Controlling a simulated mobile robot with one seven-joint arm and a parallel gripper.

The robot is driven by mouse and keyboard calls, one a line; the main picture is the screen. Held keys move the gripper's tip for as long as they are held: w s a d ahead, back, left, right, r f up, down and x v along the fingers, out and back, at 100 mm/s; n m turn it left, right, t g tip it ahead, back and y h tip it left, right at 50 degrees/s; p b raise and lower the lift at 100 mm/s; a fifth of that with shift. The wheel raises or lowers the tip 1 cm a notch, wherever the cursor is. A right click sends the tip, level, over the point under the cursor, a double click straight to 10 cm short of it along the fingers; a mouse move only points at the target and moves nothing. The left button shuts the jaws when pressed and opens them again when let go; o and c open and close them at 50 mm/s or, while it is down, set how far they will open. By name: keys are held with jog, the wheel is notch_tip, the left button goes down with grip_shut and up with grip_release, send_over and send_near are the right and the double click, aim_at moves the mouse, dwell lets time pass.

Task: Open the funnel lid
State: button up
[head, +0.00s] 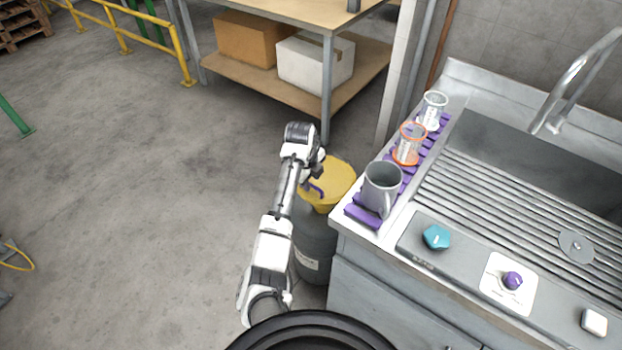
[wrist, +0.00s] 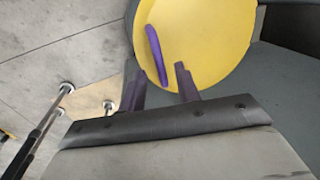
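The yellow funnel lid (head: 338,172) sits on top of a grey drum (head: 313,245) beside the sink counter, and it looks closed. In the wrist view the yellow lid (wrist: 212,40) fills the top, with a purple handle (wrist: 156,55) standing on it. My gripper (head: 314,188) is at the left part of the lid in the head view. In the wrist view my gripper (wrist: 160,82) has its two purple fingers apart, with nothing held between them. The handle lies just ahead of the gap between the fingertips. Whether a finger touches the lid cannot be told.
The steel sink counter (head: 385,235) stands right of the drum, holding a grey mug (head: 382,188) and two clear beakers on a purple rack. A shelf table (head: 290,12) with two boxes stands behind. Open floor (head: 130,180) lies to the left.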

jog(key=shift+w+d+f, duration=0.1)
jog(key=shift+f, duration=0.6)
grip_shut()
